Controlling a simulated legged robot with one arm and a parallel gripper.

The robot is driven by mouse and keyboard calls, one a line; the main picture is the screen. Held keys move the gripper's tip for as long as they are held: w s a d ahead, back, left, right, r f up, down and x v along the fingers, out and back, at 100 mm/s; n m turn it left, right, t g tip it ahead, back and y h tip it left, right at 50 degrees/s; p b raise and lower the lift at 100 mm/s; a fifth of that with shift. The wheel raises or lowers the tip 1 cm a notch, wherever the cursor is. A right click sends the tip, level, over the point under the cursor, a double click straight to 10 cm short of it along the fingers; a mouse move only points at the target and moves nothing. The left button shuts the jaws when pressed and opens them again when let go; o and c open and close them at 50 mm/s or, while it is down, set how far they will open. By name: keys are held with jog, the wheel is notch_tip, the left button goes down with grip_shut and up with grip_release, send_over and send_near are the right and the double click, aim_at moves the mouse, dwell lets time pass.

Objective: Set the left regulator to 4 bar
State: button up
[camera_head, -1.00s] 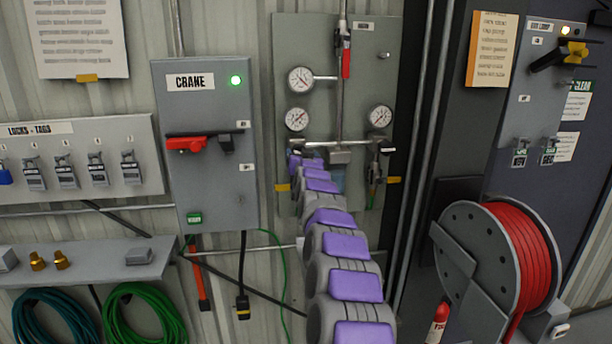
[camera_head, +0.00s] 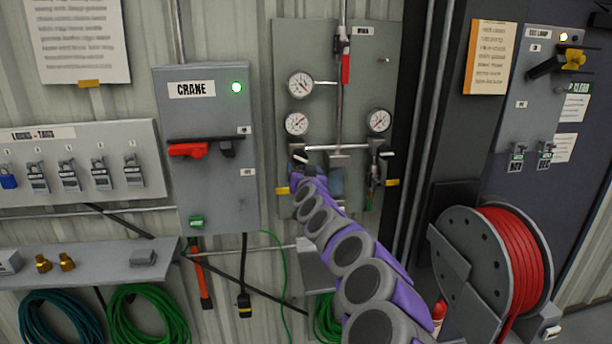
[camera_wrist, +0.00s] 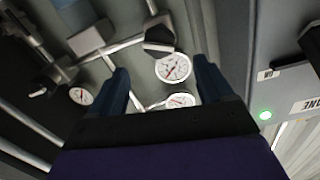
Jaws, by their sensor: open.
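The left regulator's black knob (camera_head: 300,157) shows at the left end of the grey panel's pipework, just beyond the end of my arm. In the wrist view the knob (camera_wrist: 160,38), with a pale line on it, lies ahead of my gripper (camera_wrist: 160,67). My gripper is open, its two dark fingers apart and empty. The knob is beyond the fingertips, not clearly between them. The lower left gauge (camera_head: 297,123) is above the knob; it also shows in the wrist view (camera_wrist: 173,68). Its reading is too small to tell. My arm hides the regulator body.
The right regulator knob (camera_head: 387,151) and right gauge (camera_head: 378,120) are on the same panel (camera_head: 365,75). A red valve handle (camera_head: 345,68) hangs above. The crane box (camera_head: 208,120) with its red handle stands close on the left. A red hose reel (camera_head: 515,260) is at the lower right.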

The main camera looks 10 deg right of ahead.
jog(key=s, duration=0.5)
jog(key=shift+s+a+p, duration=0.1)
jog(key=shift+s+p, duration=0.2)
jog(key=shift+p, duration=0.1)
jog(key=shift+f, duration=0.1)
